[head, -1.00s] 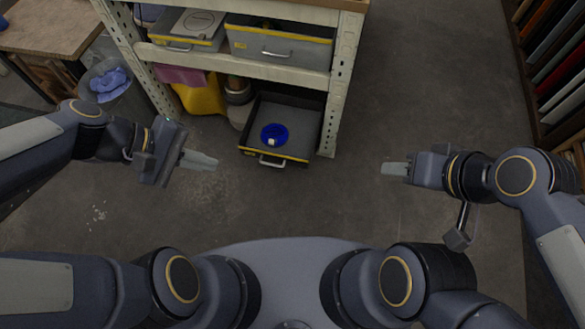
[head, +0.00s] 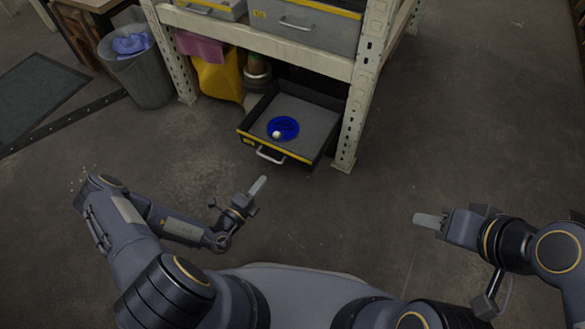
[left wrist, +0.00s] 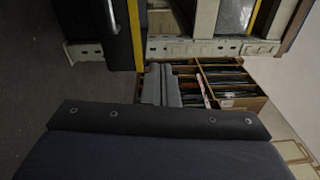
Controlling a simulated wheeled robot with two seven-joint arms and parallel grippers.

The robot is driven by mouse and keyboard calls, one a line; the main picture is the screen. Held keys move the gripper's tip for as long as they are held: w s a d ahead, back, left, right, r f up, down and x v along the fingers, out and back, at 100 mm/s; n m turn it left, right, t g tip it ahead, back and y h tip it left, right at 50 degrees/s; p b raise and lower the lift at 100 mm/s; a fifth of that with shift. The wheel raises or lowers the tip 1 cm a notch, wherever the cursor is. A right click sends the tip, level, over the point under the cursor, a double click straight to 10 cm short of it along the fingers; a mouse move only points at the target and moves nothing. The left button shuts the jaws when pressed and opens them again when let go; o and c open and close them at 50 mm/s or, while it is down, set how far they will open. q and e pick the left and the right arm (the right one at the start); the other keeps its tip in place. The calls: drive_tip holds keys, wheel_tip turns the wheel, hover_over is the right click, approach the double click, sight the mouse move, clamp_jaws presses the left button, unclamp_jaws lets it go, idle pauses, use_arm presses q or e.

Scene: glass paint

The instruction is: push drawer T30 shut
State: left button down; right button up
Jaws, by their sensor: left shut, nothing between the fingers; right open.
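The open drawer (head: 318,127) is a dark grey tray with a yellow front edge and a metal bar handle (head: 270,155), pulled out at the bottom of the shelf rack. A small yellow tag is on its front, too small to read. A blue dish (head: 291,124) and a small white ball (head: 277,134) are inside it. My left gripper (head: 259,184) is shut and empty, in front of the handle and apart from it. In the left wrist view its fingers (left wrist: 161,86) show beside the drawer's yellow edge (left wrist: 136,35). My right gripper (head: 428,220) is open and empty, off to the right.
The pale metal rack post (head: 364,90) stands close to the drawer's right side. Upper drawers (head: 307,27) are above. A yellow object (head: 218,80) and a pot are left of the drawer. A bin (head: 146,75) stands further left. The floor in front is clear.

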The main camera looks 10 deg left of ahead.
use_arm(q)
wheel_tip(320, 180, down, 3)
drive_tip(key=n+y, duration=0.1)
drive_tip(key=n, duration=0.1)
drive_tip(key=b, duration=0.5)
approach(289, 152)
drive_tip(key=x, duration=0.5)
drive_tip(key=shift+w+d+f, duration=0.1)
drive_tip(key=shift+w, duration=0.25)
drive_tip(key=shift+w+d, duration=0.2)
drive_tip(key=shift+w, duration=0.4)
use_arm(e)
drive_tip(key=f, duration=0.6)
drive_tip(key=shift+d, duration=0.3)
drive_tip(key=shift+w+r, duration=0.15)
